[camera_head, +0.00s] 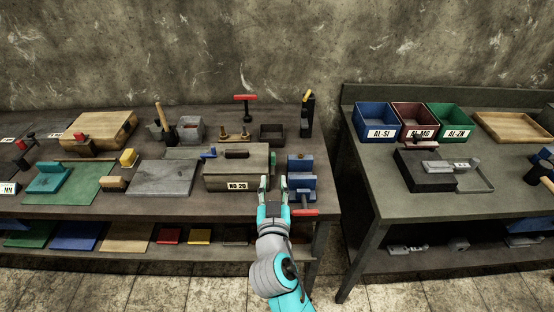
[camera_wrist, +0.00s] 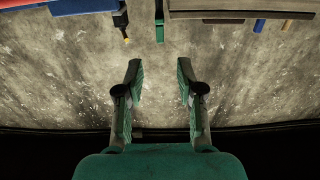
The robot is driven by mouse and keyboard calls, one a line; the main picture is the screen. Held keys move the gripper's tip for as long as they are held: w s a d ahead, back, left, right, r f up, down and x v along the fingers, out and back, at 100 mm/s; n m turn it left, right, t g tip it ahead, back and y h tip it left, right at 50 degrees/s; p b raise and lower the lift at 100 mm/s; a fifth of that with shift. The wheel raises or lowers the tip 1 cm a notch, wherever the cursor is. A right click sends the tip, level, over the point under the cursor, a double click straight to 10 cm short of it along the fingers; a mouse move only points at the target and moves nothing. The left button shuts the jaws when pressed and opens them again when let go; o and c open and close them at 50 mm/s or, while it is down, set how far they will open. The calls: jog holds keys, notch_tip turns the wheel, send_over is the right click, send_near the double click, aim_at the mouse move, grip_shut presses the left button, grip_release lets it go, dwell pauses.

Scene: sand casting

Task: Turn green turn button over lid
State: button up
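A wooden box with a lid (camera_head: 238,160) and a "NO 20" label stands near the right end of the left bench. The box's edge also shows at the top of the wrist view (camera_wrist: 240,14). A narrow green piece (camera_wrist: 159,28), which looks like the green turn button, hangs beside the box in the wrist view. My gripper (camera_head: 273,181) is open and empty in front of the box's right corner. Its two fingers (camera_wrist: 159,68) are spread apart in the wrist view, with the green piece beyond them.
A blue vise (camera_head: 301,183) with a red handle stands close to the right of my gripper. A blue piece (camera_head: 208,153) sits at the box's left side. A black upright tool (camera_head: 307,115) stands behind. A gap separates the second table (camera_head: 400,205) on the right.

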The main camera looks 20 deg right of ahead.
aim_at(273, 158)
jog(key=x, duration=0.9)
jog(key=shift+w, duration=0.25)
grip_shut()
